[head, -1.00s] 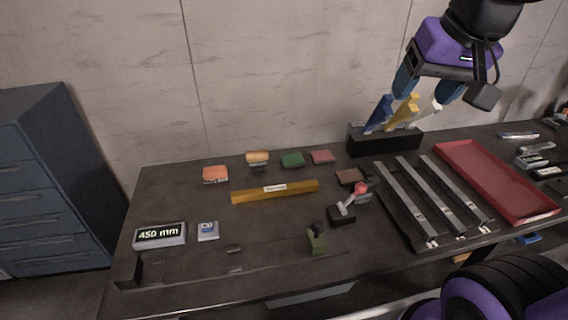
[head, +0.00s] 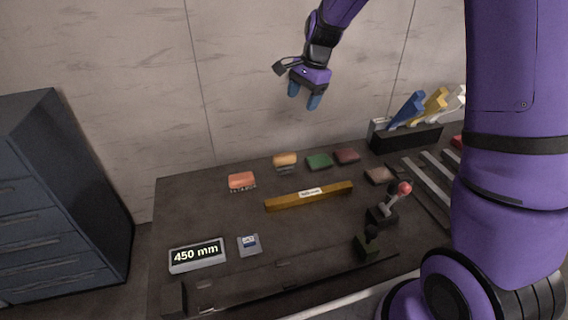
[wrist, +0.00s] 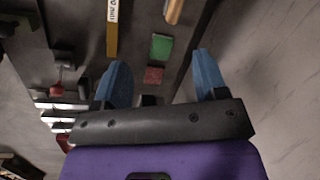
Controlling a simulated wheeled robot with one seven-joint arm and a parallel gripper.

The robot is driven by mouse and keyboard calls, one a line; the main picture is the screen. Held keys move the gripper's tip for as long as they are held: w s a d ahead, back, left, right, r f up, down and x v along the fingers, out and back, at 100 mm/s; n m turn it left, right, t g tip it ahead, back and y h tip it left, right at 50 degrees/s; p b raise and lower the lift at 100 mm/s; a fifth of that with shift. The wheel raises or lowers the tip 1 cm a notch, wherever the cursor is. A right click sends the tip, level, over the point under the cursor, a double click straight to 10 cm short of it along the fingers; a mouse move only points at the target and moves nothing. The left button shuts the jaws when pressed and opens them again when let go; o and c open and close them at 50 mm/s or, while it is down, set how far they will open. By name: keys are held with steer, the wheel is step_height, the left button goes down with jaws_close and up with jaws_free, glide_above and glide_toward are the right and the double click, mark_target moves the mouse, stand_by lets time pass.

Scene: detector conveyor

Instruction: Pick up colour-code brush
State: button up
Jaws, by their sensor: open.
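No label tells which item is the colour-code brush. An orange block with a pale, bristle-like underside (head: 242,182) lies at the table's back left. A similar tan-orange block (head: 285,161) lies to its right, also at the top edge of the wrist view (wrist: 173,11). A black rack (head: 405,139) at the right holds blue (head: 407,108), yellow (head: 432,104) and white (head: 457,98) handled tools, tilted. My gripper (head: 304,98) is open and empty, fingers down, in the air above the table's back edge.
Green (head: 319,162), dark red (head: 346,156) and brown (head: 378,174) pads lie along the back. The wall is close behind.

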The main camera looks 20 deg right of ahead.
mark_target(285, 155)
steer(key=w+f+m, duration=0.1)
steer(key=w+f, duration=0.1)
steer(key=f, duration=0.3)
steer(key=w+f+m, duration=0.2)
steer(key=w+f, duration=0.1)
steer(key=f, duration=0.3)
steer(key=w+f+m+g, duration=0.1)
steer(key=w+f+m, duration=0.1)
steer(key=f, duration=0.3)
steer(key=shift+w+a+f+y, duration=0.25)
steer(key=shift+a+f+y, duration=0.15)
steer(key=shift+x, duration=5.55)
steer(key=shift+d, duration=0.2)
steer(key=c, duration=1.1)
steer(key=shift+o, duration=0.2)
steer(key=shift+r, duration=0.9)
steer(key=shift+s+d+r, duration=0.15)
steer(key=shift+r, duration=0.3)
steer(key=shift+s+d+r, duration=0.15)
steer(key=shift+s+r, duration=0.05)
steer(key=shift+r, duration=0.25)
steer(key=s+d, duration=0.2)
steer(key=s, duration=0.2)
steer(key=s+d+r, duration=0.1)
steer(key=s+d, duration=0.1)
steer(key=s, duration=0.3)
steer(key=s+d, duration=0.3)
steer(key=s, duration=0.1)
steer(key=shift+s+d+r, duration=0.1)
steer(key=shift+s+r, duration=0.05)
